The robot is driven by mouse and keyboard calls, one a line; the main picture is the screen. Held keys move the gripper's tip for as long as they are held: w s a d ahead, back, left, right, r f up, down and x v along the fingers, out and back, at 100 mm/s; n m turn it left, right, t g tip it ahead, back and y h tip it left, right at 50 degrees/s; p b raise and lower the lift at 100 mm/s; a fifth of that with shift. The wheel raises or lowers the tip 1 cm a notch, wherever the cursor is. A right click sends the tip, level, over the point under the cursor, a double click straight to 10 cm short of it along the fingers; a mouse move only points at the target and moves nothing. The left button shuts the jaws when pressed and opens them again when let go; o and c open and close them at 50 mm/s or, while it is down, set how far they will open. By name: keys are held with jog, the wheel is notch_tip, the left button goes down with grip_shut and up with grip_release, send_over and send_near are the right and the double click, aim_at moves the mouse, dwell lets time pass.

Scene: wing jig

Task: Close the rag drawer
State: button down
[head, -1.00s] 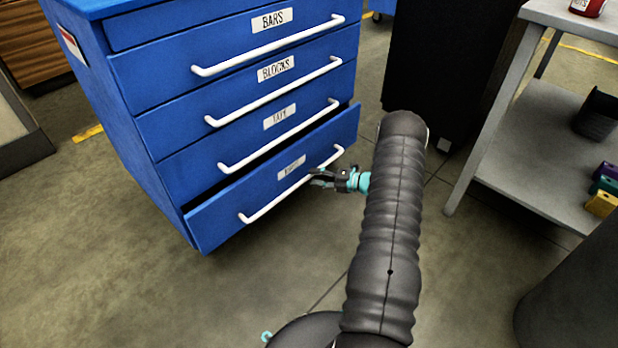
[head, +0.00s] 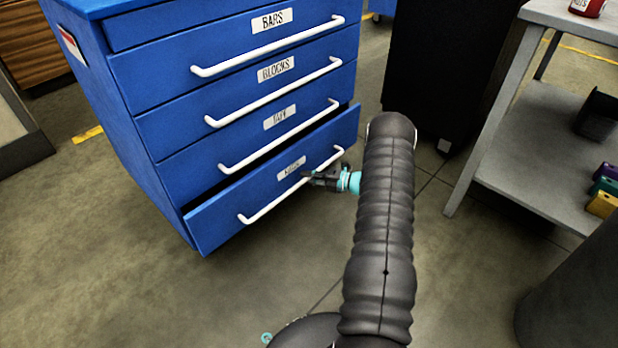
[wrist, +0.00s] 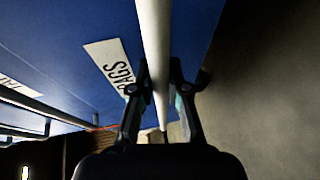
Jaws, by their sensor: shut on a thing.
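The rag drawer (head: 220,217) is the bottom drawer of a blue cabinet (head: 150,130) in the head view. It stands open a little, with a dark gap along its top edge. Its white bar handle (head: 265,211) runs across the front, and it also crosses the wrist view (wrist: 154,45). The RAGS label (wrist: 110,65) shows beside the handle in the wrist view. My gripper (head: 312,178) is at the right part of the handle. In the wrist view my gripper's fingers (wrist: 160,80) lie on either side of the bar, shut on it.
The drawers above, labelled BARS (head: 272,20) and BLOCKS (head: 276,69) among them, look shut. A black cabinet (head: 445,60) stands behind, to the right. A grey shelf table (head: 525,140) stands at the right. The floor (head: 130,280) in front is clear.

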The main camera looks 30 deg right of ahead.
aim_at(301, 171)
jog(key=shift+w, duration=0.1)
jog(key=w, duration=0.1)
jog(key=w+a+b, duration=0.1)
jog(key=w, duration=0.1)
jog(key=shift+w+a+f, duration=0.15)
jog(key=shift+w+a, duration=0.05)
jog(key=shift+a, duration=0.05)
jog(key=shift+w, duration=0.35)
jog(key=c, duration=1.1)
grip_release()
jog(key=shift+w+a, duration=0.1)
jog(key=shift+a, duration=0.1)
jog(key=shift+c, duration=0.2)
jog(key=shift+d, duration=0.1)
jog(key=shift+d, duration=0.15)
jog(key=v, duration=1.2)
jog(key=shift+r, duration=0.25)
